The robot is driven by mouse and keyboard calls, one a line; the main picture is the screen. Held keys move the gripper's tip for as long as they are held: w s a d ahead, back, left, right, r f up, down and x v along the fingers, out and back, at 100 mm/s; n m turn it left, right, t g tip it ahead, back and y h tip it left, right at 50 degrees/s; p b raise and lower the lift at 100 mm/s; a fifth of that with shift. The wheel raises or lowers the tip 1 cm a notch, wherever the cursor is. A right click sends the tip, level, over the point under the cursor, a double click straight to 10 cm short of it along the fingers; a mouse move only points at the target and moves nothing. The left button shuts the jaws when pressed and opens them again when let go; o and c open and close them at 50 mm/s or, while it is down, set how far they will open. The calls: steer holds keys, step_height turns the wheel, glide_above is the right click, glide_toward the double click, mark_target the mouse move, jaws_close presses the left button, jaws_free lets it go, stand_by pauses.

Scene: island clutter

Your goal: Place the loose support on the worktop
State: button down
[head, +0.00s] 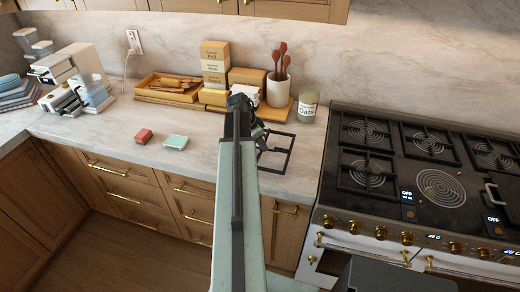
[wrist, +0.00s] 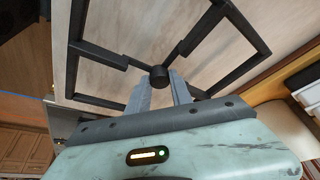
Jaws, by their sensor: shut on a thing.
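The loose support is a black square pan support (head: 287,152) with a round hub and inward prongs. In the head view it is over the worktop (head: 195,160), left of the cooker and close to the front edge; my arm hides its left part. My gripper (wrist: 160,88) is shut on the support's middle by the hub in the wrist view. The support frame (wrist: 240,38) spreads out beyond the fingers, with pale surface behind it. I cannot tell whether the support touches the worktop or hangs just above it.
The cooker (head: 440,190) is on the right, with one front burner bare. A glass oats jar (head: 308,107), a utensil crock (head: 278,90) and stacked boxes (head: 214,65) stand behind the support.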

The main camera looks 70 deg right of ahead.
mark_target(259, 148)
steer(key=shift+w+d, duration=0.4)
steer(key=shift+w, duration=0.2)
step_height(259, 148, down, 4)
steer(key=b, duration=0.4)
steer(key=shift+s+a, duration=0.1)
steer(key=shift+s, duration=0.05)
steer(key=c, duration=1.1)
jaws_free()
steer(key=shift+r, duration=0.1)
steer(key=shift+c, duration=0.2)
steer(key=p+v, duration=1.1)
steer(key=v, duration=0.1)
steer(key=shift+p, duration=0.3)
steer(key=shift+a+r, duration=0.1)
steer(key=shift+a, duration=0.05)
